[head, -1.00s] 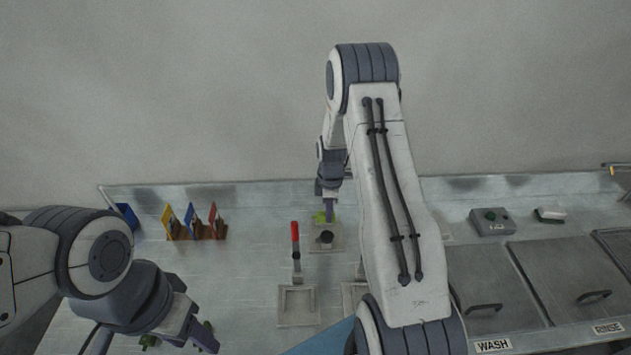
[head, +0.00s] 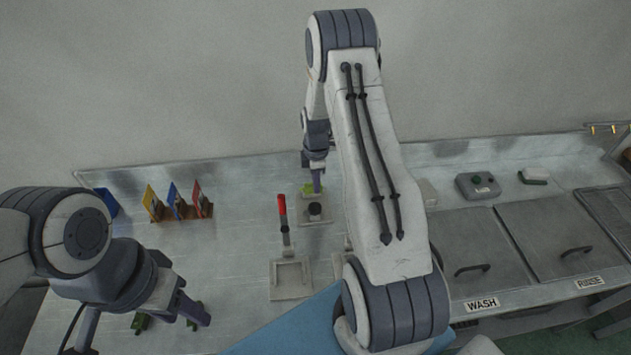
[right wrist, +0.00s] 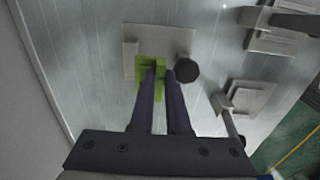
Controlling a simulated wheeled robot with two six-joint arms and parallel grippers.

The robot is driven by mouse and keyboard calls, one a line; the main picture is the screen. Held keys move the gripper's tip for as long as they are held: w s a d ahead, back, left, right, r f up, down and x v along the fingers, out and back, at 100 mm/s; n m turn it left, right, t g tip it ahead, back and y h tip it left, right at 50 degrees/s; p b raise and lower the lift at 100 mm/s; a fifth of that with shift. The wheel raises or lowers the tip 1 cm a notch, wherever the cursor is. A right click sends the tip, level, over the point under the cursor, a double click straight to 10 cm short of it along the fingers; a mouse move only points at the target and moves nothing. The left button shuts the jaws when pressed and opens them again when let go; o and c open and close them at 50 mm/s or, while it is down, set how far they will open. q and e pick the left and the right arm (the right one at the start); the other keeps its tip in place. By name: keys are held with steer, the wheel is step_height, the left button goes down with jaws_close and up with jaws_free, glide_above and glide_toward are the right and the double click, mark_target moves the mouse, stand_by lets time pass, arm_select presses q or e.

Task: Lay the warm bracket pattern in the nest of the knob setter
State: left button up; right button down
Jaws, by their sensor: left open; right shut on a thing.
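The green bracket pattern (right wrist: 150,72) is at the fingertips of my right gripper (right wrist: 160,76), which is shut on it. It lies over a pale plate with a black round knob (right wrist: 186,71), which looks like the knob setter. In the head view the green pattern (head: 306,188) shows at the plate's back edge, beside the black knob (head: 315,208), with my right gripper (head: 317,188) above. I cannot tell whether the pattern touches the nest. My left gripper (head: 196,312) is open and empty at the front left.
A red-handled fixture (head: 283,208) with a square frame (head: 292,278) stands in front of the knob plate. Yellow, blue and red cards (head: 172,202) stand at left. Green pieces (head: 140,322) lie below my left gripper. WASH (head: 475,268) and RINSE (head: 563,250) lids are at right.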

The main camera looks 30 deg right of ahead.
steer(key=shift+f+b, duration=0.95)
steer(key=shift+f, duration=0.7)
steer(key=shift+f+b, duration=1.65)
steer(key=shift+f, duration=0.45)
steer(key=c, duration=0.8)
jaws_free()
steer(key=shift+s, duration=0.1)
steer(key=shift+s+a, duration=0.1)
steer(key=r, duration=0.3)
steer(key=r+b, duration=0.1)
steer(key=r, duration=0.2)
steer(key=r+b, duration=0.1)
steer(key=r, duration=0.2)
steer(key=shift+w+r, duration=0.3)
steer(key=shift+r, duration=0.55)
